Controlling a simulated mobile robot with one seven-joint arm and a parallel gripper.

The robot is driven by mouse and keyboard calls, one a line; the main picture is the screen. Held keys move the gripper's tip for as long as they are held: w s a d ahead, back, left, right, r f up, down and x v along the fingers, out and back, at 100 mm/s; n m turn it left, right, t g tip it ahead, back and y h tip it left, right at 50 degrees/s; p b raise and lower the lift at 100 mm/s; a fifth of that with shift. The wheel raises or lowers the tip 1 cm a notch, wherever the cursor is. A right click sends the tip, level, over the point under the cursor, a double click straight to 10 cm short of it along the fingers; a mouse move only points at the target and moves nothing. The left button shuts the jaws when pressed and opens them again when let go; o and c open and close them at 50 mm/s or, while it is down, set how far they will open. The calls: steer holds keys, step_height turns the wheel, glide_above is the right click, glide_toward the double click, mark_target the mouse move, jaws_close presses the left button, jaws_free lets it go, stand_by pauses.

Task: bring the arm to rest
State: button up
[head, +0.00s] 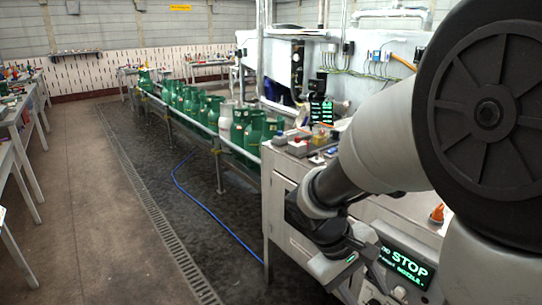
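My arm (385,140) reaches in from the right of the head view, large and close, and bends down at the wrist. My gripper (345,268) is low in the picture, right of centre, in front of the grey cabinet. It points down and toward the camera. Its fingertips are small and partly cut off at the bottom edge, so I cannot tell if it is open or shut. I see no object held in it.
A grey control cabinet (282,210) with buttons stands close behind my gripper. A screen reading STOP (403,262) is just right of it. Green cylinders (243,128) line a conveyor (203,125) further back. A blue hose (205,203) crosses the floor. Floor to the left is open.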

steer(key=s+a+r+m+t+y, duration=0.45)
steer(key=s+r+t+y, duration=0.2)
steer(key=r, duration=0.55)
step_height(320, 180, up, 16)
steer(key=p, duration=1.5)
steer(key=shift+s+a, duration=0.3)
steer(key=shift+s, duration=0.15)
steer(key=shift+h, duration=0.25)
